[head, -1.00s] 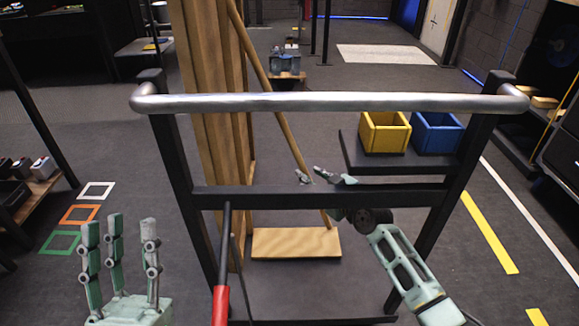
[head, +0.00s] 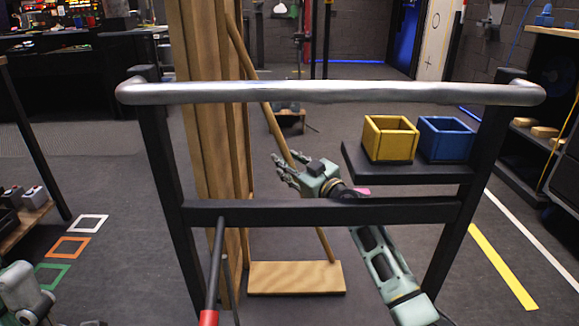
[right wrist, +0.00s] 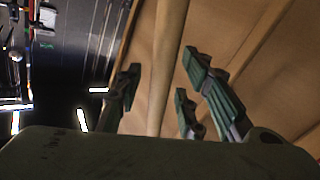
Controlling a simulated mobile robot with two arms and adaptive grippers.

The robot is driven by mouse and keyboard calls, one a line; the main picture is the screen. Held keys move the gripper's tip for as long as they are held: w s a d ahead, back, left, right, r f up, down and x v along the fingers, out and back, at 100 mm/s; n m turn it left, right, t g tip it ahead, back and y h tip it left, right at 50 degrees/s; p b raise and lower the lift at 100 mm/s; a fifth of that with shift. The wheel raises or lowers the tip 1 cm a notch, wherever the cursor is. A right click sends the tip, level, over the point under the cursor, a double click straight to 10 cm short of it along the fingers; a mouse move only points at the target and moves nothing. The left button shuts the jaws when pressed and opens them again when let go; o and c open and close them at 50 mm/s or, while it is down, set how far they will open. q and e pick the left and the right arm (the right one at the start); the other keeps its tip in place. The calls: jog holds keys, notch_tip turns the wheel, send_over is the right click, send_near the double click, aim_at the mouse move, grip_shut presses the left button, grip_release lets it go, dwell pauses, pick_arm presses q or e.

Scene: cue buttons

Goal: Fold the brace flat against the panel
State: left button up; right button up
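The tall wooden panel (head: 208,140) stands upright left of centre in the head view. The brace (head: 273,122) is a thin wooden rod slanting from high on the panel down and right to a wooden board (head: 296,277) on the floor. My right gripper (head: 288,166) is at the brace, about halfway along it. In the right wrist view the brace (right wrist: 168,45) passes between the spread fingers of my right gripper (right wrist: 158,72), one on its left and two on its right. The fingers are not closed on it. My left gripper's fingers do not show.
A yellow bin (head: 389,138) and a blue bin (head: 446,139) sit on a dark shelf (head: 410,171) at right. A silver bar (head: 330,93) and a black crossbar (head: 320,211) cross in front of me. Coloured squares (head: 68,247) mark the floor at left.

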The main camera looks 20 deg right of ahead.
jog(key=shift+w, duration=0.1)
grip_shut()
dwell(0.3)
